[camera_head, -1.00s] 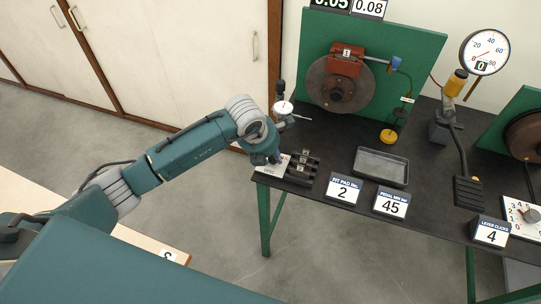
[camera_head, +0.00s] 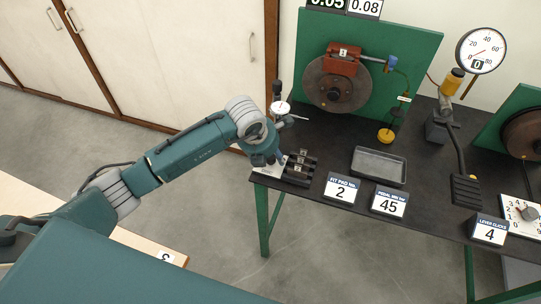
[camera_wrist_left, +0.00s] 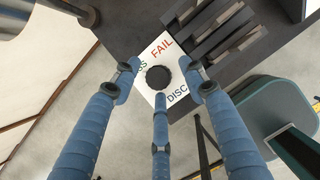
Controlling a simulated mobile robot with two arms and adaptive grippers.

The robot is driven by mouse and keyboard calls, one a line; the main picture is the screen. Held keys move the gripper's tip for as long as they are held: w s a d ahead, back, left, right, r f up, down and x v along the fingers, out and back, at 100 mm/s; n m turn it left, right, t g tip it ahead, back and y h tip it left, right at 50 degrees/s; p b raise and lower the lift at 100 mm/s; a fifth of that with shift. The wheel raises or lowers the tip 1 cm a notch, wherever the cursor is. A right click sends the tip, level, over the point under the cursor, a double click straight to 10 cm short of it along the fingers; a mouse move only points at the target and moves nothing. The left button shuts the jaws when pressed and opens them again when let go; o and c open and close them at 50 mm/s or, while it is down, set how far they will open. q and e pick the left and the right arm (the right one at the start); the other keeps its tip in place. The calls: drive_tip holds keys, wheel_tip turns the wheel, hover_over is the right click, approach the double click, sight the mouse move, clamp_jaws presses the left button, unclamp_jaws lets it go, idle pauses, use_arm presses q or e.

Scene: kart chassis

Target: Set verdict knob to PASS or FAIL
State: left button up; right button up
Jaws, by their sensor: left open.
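The verdict plate (camera_wrist_left: 157,45) is white, at the left front corner of the dark table. In the left wrist view it shows a red "FAIL", part of a word ending in "SS", and "DISC". The round black verdict knob (camera_wrist_left: 158,77) sits on it, and I cannot make out a pointer. My left gripper (camera_wrist_left: 158,75) is open, its three blue fingers spread around the knob, two at the sides and one below in the picture. Whether any finger touches the knob is unclear. In the head view the left gripper (camera_head: 270,157) hides the knob. My right gripper is not in view.
Dark slotted blocks (camera_head: 300,168) stand right beside the plate. A dial gauge (camera_head: 280,108) on a stand is close behind the gripper. Further right are an empty grey tray (camera_head: 379,166), number cards (camera_head: 341,188) and a pedal (camera_head: 466,190). Open floor lies left of the table.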

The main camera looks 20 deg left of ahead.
use_arm(q)
drive_tip(key=v, duration=1.2)
drive_tip(key=shift+d, duration=0.2)
